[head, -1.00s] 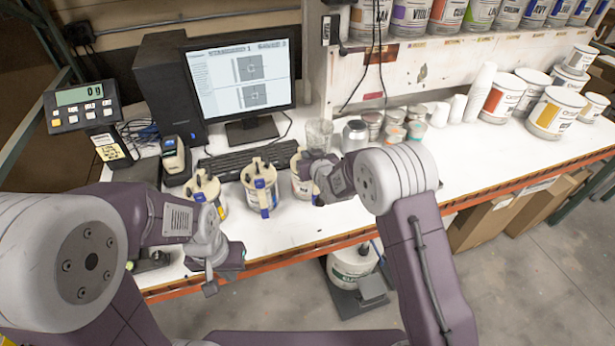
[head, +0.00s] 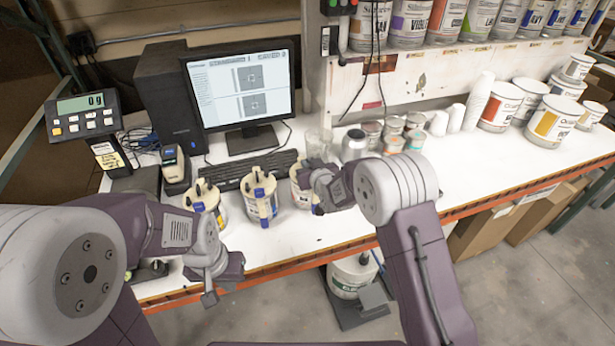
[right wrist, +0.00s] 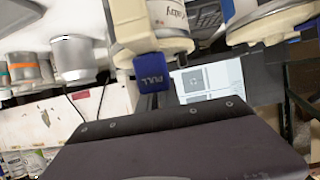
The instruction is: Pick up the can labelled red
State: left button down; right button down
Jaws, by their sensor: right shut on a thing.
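Three white cans with cream tops and blue tabs stand in a row at the front of the bench: a left can (head: 207,206), a middle can (head: 260,203) and a right can (head: 298,190). Their labels are too small to read, so I cannot tell which is red. My right gripper (head: 314,182) is shut on the right can, covering its right side. A can with a blue PULL tab (right wrist: 152,72) is close in the right wrist view; its label is only partly visible. My left gripper (head: 209,291) hangs near the bench's front edge, apart from the cans; its jaws are unclear.
A keyboard (head: 243,169) and monitor (head: 240,88) stand behind the cans. A clear cup (head: 318,143) and small silver can (head: 354,146) are behind my right gripper. Larger cans (head: 553,122) stand at the right. Bench room right of my right gripper is clear.

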notch_tip(320, 180, up, 10)
jog(key=shift+r+b, duration=0.1)
jog(key=shift+b, duration=0.55)
